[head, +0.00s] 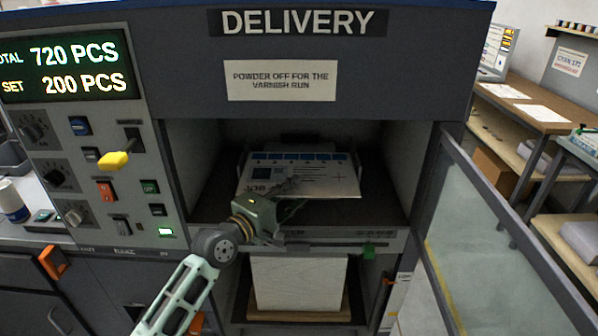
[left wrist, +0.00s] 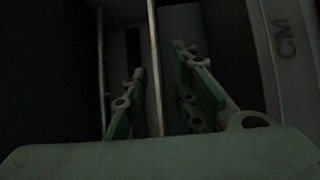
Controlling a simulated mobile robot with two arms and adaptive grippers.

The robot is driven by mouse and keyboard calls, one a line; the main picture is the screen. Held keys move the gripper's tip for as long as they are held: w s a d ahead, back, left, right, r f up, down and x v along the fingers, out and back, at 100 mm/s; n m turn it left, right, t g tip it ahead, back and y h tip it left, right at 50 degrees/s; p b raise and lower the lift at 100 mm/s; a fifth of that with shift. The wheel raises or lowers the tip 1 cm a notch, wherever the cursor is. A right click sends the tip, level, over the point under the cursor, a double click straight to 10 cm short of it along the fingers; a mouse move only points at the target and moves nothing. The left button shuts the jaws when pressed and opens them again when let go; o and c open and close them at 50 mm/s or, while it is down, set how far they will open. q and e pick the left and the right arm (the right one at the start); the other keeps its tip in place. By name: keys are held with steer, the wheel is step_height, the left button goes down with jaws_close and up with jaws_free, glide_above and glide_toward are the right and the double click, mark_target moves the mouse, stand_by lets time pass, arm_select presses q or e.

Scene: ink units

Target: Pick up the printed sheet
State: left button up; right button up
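The printed sheet (head: 325,180), white with a row of blue blocks along its far edge and a dark square, lies in the delivery bay under the DELIVERY sign. My left gripper (head: 291,194) reaches into the bay from the front and covers part of the sheet's near left side. I cannot tell whether it touches the sheet. In the dark left wrist view, the two green fingers of the left gripper (left wrist: 167,88) stand apart with nothing clearly held between them. The sheet cannot be made out there. My right gripper is not in view.
The bay has side walls and a front ledge (head: 345,245). Below is a pale stack (head: 298,283). A control panel (head: 85,150) with a yellow-handled lever (head: 114,160) is at left. A clear door (head: 490,250) stands open at right. The wrist view shows a thin rod (left wrist: 155,70).

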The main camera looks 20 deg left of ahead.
arm_select(q)
steer(key=shift+c, duration=1)
jaws_close()
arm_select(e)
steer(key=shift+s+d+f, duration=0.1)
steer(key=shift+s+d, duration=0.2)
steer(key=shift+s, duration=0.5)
arm_select(q)
steer(key=shift+r, duration=0.15)
